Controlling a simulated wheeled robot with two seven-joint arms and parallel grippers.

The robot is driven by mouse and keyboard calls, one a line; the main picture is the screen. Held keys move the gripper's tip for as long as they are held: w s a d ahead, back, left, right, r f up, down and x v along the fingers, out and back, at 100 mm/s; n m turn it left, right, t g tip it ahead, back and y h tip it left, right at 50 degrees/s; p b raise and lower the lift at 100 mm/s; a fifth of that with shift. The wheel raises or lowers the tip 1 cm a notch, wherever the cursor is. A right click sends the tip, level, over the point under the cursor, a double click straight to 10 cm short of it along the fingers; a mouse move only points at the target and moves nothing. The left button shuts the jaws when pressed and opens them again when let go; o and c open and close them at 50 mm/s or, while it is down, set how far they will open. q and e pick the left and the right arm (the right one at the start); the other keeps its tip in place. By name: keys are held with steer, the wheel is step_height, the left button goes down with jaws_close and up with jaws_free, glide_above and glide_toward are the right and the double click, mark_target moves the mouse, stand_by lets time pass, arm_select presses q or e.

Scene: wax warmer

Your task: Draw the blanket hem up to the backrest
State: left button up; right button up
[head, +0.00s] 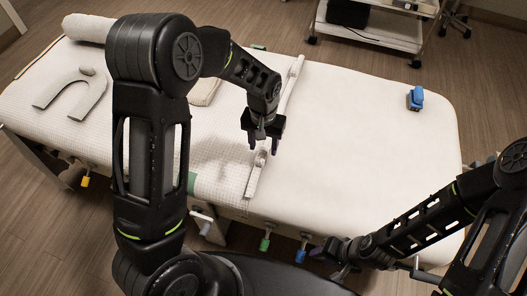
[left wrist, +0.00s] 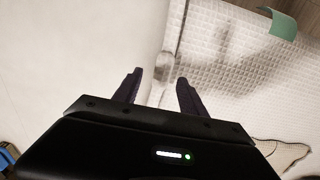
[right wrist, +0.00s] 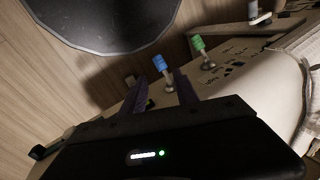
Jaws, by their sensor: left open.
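The white waffle-textured blanket (head: 215,150) covers the left part of the padded bed. Its hem (head: 288,85) is a raised pale band running across the bed, with a small knob (head: 260,158) near its front end. In the left wrist view the blanket (left wrist: 235,75) lies right of the smooth bed surface. My left gripper (head: 263,149) points down above the hem near the knob, open and empty, its fingers (left wrist: 158,92) apart. The backrest is not clearly distinguishable; the bed's left end holds a bolster (head: 88,28). My right gripper (head: 322,251) is open and empty beside the bed's front edge.
A grey U-shaped cushion (head: 75,92) lies at the left end. A blue object (head: 415,98) sits on bare bed at right. Green (right wrist: 198,46) and blue (right wrist: 160,64) knobs stick out from the bed's front side near my right gripper. A trolley (head: 375,30) stands behind.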

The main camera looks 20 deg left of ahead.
arm_select(q)
steer(key=shift+r, duration=1.5)
steer(key=shift+f, duration=0.1)
